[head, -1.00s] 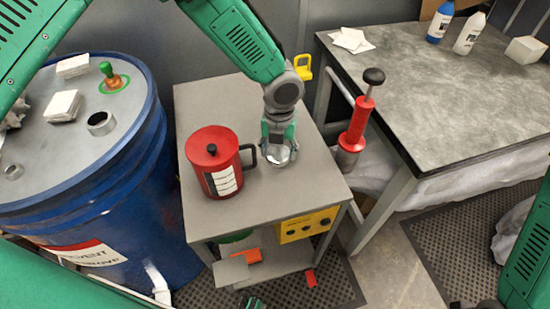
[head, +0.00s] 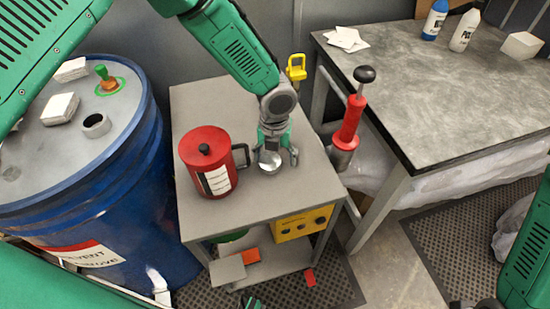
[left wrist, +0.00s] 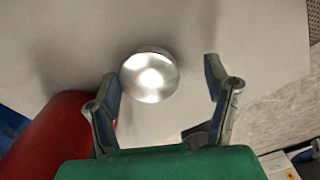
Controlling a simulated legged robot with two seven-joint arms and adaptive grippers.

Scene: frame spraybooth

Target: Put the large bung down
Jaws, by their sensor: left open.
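The large bung (head: 268,160), a shiny silver round piece, sits on the grey cart top, right of the red can. It also shows in the left wrist view (left wrist: 150,77). My left gripper (head: 278,153) is over it with its fingers spread wide. In the left wrist view the fingers (left wrist: 165,82) stand apart on either side of the bung, with a clear gap on the right; the left finger is closer to it. My right gripper does not show; only part of my right arm is at the right edge.
The red can (head: 207,162) with a black handle stands close left of the bung. A red plunger tool (head: 350,125) and a yellow piece (head: 296,67) are beyond the cart's right side. A blue drum (head: 110,190) stands left. The cart's front top (head: 270,195) is clear.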

